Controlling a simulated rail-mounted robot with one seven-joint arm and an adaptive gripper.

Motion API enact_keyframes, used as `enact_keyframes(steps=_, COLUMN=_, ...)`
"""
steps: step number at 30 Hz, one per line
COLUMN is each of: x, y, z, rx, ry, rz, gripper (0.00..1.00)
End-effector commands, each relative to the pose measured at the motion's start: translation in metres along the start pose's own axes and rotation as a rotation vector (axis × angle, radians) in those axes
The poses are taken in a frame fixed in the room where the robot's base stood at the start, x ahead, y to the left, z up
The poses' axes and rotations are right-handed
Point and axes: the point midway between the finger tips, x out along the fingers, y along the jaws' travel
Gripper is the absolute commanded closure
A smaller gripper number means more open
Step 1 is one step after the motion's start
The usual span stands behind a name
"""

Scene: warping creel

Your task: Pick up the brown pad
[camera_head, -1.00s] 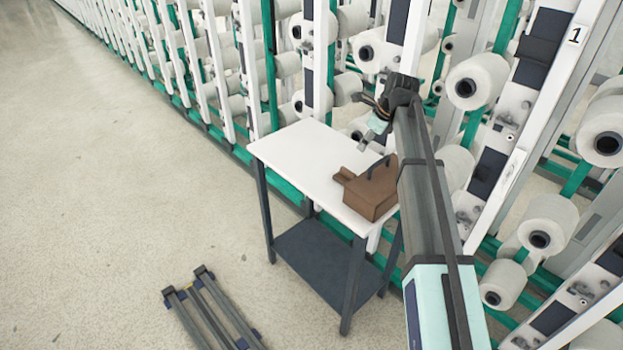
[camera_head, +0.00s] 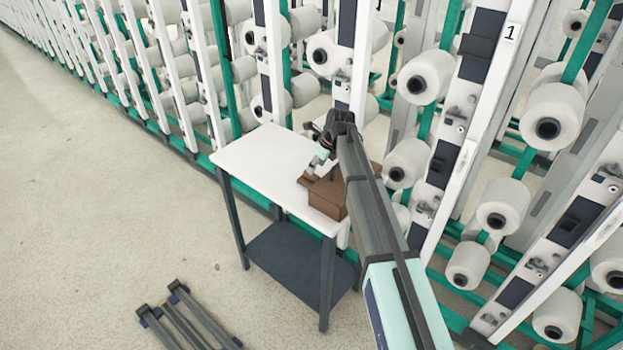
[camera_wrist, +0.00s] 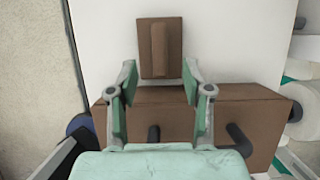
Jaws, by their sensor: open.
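The brown pad (camera_wrist: 145,60), a flat block with a raised ridge along its middle, lies on the white table top beyond the brown box in the wrist view. In the head view it is a small brown shape (camera_head: 307,180) at the box's left, partly hidden by my gripper. My gripper (camera_wrist: 160,76) is open and empty, its two fingers spread on either side of the pad's near end in the picture. Whether they are level with the pad or above it, I cannot tell. In the head view my gripper (camera_head: 318,161) hangs over the table near the box.
The brown box (camera_wrist: 170,107) with dark handle parts stands on the white table (camera_head: 262,150), close to the pad. A creel (camera_head: 400,100) with many white bobbins rises behind the table. A dark frame (camera_head: 190,318) lies on the floor. The table's left part is clear.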

Motion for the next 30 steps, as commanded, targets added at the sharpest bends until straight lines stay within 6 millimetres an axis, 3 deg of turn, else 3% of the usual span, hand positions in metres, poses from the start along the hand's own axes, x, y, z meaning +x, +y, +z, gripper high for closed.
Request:
enact_keyframes(steps=11, x=0.019, y=0.0, z=0.002, rx=-0.001, ry=0.001, rz=0.001, gripper=0.5)
enact_keyframes(steps=21, x=0.058, y=0.0, z=0.002, rx=-0.002, ry=0.0, rz=0.0, gripper=0.5)
enact_keyframes(steps=28, x=0.06, y=0.0, z=0.001, rx=-0.001, ry=-0.001, rz=-0.001, gripper=0.5)
enact_keyframes(steps=29, x=0.06, y=0.0, z=0.001, rx=-0.001, ry=-0.001, rz=-0.001, gripper=0.57)
enact_keyframes(steps=30, x=0.06, y=0.0, z=0.001, rx=-0.001, ry=-0.001, rz=-0.001, gripper=0.71)
